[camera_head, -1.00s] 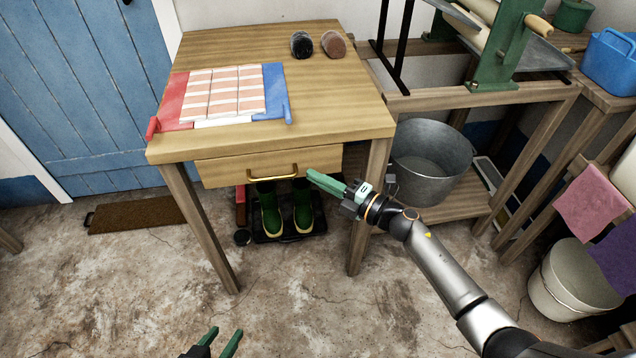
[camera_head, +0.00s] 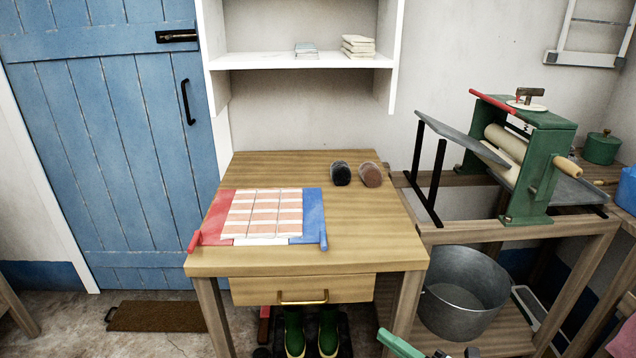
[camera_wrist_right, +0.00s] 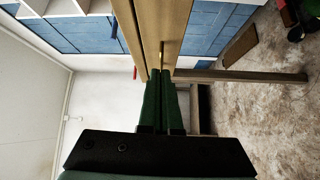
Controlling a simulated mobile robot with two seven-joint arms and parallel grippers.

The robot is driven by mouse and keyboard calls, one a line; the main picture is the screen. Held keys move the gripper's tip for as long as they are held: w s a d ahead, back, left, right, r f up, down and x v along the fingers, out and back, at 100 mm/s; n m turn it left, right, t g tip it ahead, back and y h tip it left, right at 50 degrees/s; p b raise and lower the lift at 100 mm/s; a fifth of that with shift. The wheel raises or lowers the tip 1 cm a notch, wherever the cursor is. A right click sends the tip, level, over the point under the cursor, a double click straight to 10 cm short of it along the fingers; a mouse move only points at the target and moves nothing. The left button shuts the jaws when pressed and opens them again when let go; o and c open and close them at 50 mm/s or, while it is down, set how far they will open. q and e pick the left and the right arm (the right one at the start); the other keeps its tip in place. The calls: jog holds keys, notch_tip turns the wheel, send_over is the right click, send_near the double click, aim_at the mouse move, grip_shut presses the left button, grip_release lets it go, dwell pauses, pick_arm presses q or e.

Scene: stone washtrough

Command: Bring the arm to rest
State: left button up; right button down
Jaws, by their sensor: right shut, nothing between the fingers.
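The rest of the right arm is outside the head view. My left gripper is not in either view now.
A wooden table (camera_head: 270,178) carries a red-and-blue board with striped tiles (camera_head: 262,213) and two round pieces. Its drawer (camera_head: 345,288) looks shut. A metal tub (camera_head: 463,312) stands on the shelf at right, under a green roller press (camera_head: 535,150). Green boots stand under the table.

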jog(key=s+a+f+m+g+h, duration=0.15)
jog(key=s+f+m+h, duration=0.4)
jog(key=s+m, duration=0.55)
jog(key=s+a+f+m+g+h, duration=0.1)
jog(key=s+f+m+g+h, duration=0.4)
jog(key=s+m, duration=0.55)
pick_arm(q)
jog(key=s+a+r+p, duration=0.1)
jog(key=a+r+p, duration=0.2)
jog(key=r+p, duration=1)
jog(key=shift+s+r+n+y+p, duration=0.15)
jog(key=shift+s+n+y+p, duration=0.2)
jog(key=shift+p, duration=2.1)
pick_arm(e)
jog(key=d+r+m+t, duration=0.2)
jog(key=d+r, duration=0.1)
jog(key=r, duration=0.9)
jog(key=shift+w+r, duration=0.15)
jog(key=shift+w, duration=0.3)
jog(key=shift+t+y, duration=0.25)
